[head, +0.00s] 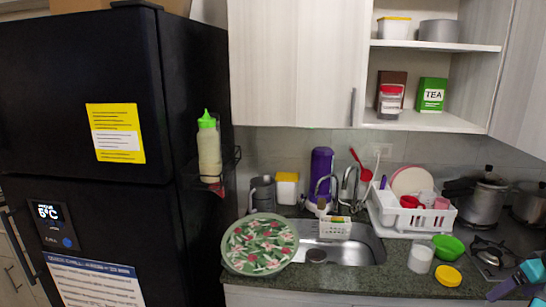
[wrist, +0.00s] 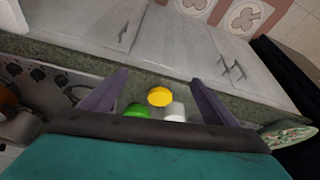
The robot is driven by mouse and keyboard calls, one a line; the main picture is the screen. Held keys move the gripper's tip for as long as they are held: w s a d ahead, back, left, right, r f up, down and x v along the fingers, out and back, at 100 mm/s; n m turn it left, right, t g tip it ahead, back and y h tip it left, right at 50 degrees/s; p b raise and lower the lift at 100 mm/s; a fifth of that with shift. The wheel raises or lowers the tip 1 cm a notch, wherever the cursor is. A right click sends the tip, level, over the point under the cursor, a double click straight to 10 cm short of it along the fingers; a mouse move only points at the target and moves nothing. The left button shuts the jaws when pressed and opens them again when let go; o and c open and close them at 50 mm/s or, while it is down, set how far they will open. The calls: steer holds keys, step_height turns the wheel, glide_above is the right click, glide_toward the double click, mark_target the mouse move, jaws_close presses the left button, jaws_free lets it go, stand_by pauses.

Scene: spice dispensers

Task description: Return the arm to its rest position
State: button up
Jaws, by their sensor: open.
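My gripper (wrist: 160,77) shows in the wrist view with its two purple-grey fingers spread apart and nothing held between them. In the head view part of it, teal and purple, enters at the lower right edge (head: 503,286), over the counter and near the stove. A yellow lid (head: 448,276), a white cup-like container (head: 421,259) and a green bowl (head: 446,247) stand on the counter to its left, apart from it. In the wrist view the yellow lid (wrist: 159,96) appears between the fingers, beyond them. The rest of my arm is out of the head view.
The stove (head: 492,255) with pots is at the right. A white dish rack (head: 412,214), a sink (head: 345,249) and a floral round tray (head: 260,244) line the counter (head: 350,282). An open shelf (head: 430,120) is above. A black fridge (head: 85,180) fills the left.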

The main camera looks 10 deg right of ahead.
steer(key=w+a+f+g+y, duration=0.1)
steer(key=w+a+f+g, duration=0.1)
steer(key=w+a+f, duration=0.65)
steer(key=w+a+f+g+y, duration=0.15)
steer(key=w+a+f, duration=0.25)
steer(key=a+f, duration=1)
steer(key=s+a+f+g, duration=0.1)
steer(key=a+f+g, duration=0.2)
steer(key=a+f, duration=1.2)
steer(key=s+a+f+n+g+h+b, duration=0.1)
steer(key=s+a+f+g, duration=0.3)
steer(key=s+a+f, duration=1.3)
steer(key=shift+s+a+f+n+h, duration=0.3)
steer(key=shift+s+a+h, duration=0.2)
steer(key=shift+s, duration=0.65)
steer(key=shift+d, duration=0.15)
